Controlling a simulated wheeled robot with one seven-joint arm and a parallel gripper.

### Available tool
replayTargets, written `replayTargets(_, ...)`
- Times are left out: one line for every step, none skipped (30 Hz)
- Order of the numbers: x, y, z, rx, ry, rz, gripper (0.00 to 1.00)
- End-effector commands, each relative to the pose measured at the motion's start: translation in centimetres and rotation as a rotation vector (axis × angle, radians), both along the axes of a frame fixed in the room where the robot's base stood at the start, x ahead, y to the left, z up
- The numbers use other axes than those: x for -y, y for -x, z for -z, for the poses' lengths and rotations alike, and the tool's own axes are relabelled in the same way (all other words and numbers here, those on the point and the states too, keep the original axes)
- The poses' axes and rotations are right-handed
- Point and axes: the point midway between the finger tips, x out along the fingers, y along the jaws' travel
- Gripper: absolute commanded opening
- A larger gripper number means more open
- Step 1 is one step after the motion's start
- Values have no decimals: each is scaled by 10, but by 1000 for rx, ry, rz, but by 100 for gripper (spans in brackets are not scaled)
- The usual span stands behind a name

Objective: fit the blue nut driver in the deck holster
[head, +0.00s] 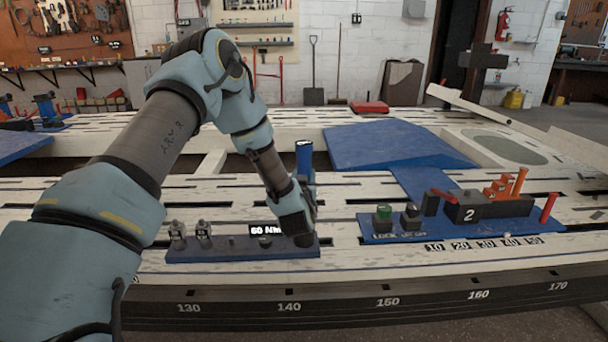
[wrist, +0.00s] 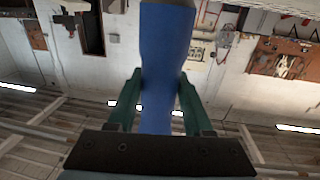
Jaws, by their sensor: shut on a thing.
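The blue nut driver (head: 304,156) stands roughly upright above my wrist in the head view, its blue body showing and its lower part hidden by my arm. In the wrist view, the green fingers of my gripper (wrist: 154,108) are shut on the sides of its blue body (wrist: 160,62). My gripper is mostly hidden behind my wrist in the head view. A blue deck plate (head: 380,238) to the right carries a dark block (head: 468,211) marked 2. I cannot tell which fitting is the holster.
A blue strip (head: 190,254) with small posts lies in front of and below my wrist. The right plate carries a green knob (head: 383,214), orange pieces (head: 505,188) and a red stick (head: 548,207). A blue panel (head: 390,147) lies farther back on the slatted white bench.

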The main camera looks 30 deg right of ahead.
Motion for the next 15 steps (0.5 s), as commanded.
replayTargets(1, 0, 6, 4, 3, 0, 0)
replayTargets(1, 0, 9, 4, 3, 0, 0)
replayTargets(1, 0, 12, 4, 3, 0, 0)
replayTargets(0, -1, 15, 4, 3, 0, 0)
replayTargets(0, -1, 17, 4, 3, -1, 0)
replayTargets(0, -1, 20, 4, 3, -1, 0)
replayTargets(0, -1, 22, 5, 4, -1, 0)
replayTargets(0, -1, 24, 5, 4, -1, 0)
replayTargets(0, -1, 26, 5, 4, -1, 0)
replayTargets(0, -1, 27, 5, 4, -1, 0)
replayTargets(0, -1, 29, 5, 4, -1, 0)
replayTargets(0, -1, 30, 5, 4, -1, 0)
replayTargets(0, -1, 30, 5, 4, -1, 0)
replayTargets(0, -1, 31, 5, 4, -1, 0)
replayTargets(0, -1, 31, 5, 4, -1, 0)
